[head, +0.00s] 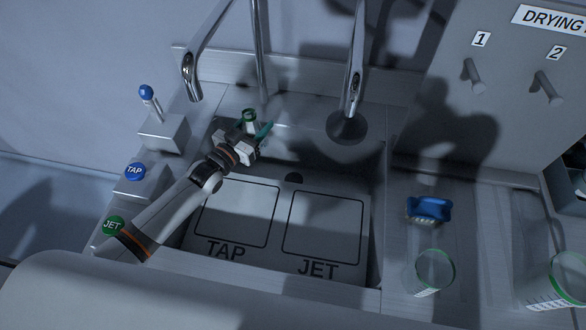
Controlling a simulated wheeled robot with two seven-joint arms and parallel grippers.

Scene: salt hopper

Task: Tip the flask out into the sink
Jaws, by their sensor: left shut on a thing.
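My left gripper (256,133) reaches over the back left part of the sink (380,230) and is shut on a small glass vessel with a green rim, apparently the flask (249,116). Only its rim and neck show; the gripper hides most of the body. The rim is near the top of the held vessel, but its exact tilt and contents cannot be told. My right gripper is not in view.
Two metal spouts hang over the sink. A blue-knobbed lever (147,93), TAP button (135,171) and JET button (114,225) line the left. A blue object (429,209) and green-rimmed beakers (435,268) (560,280) stand right. A drying board (510,100) has pegs.

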